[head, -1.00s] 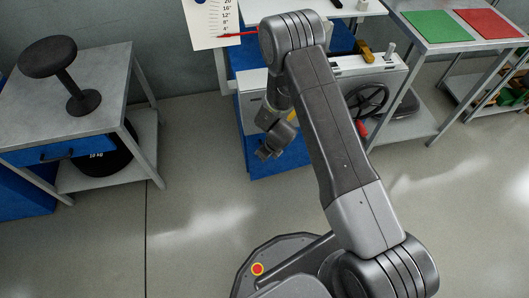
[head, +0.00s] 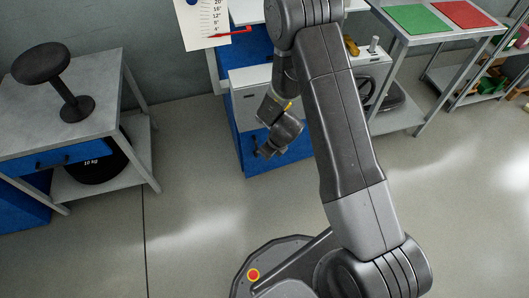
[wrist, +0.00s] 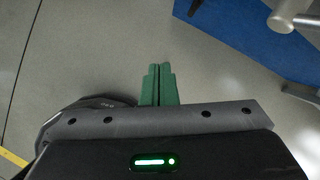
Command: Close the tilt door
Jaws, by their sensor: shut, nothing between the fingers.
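A white front panel (head: 250,107) with a pale ledge along its top sits below the bench, above a blue cabinet front (head: 290,153). I take this white unit to be the tilt door, but my arm covers much of it and I cannot tell its angle. My gripper (head: 262,153) is in front of the blue cabinet, below the white panel. In the wrist view my green fingers (wrist: 158,85) are together and empty over bare floor. A blue panel (wrist: 235,30) with a dark handle (wrist: 194,8) lies beyond them, apart. A grey cylindrical part (wrist: 284,17) is at upper right.
A scale sheet (head: 203,22) with a red pointer (head: 230,33) hangs above the white panel. A bench with green (head: 420,18) and red (head: 462,14) mats stands right. The middle floor is clear.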

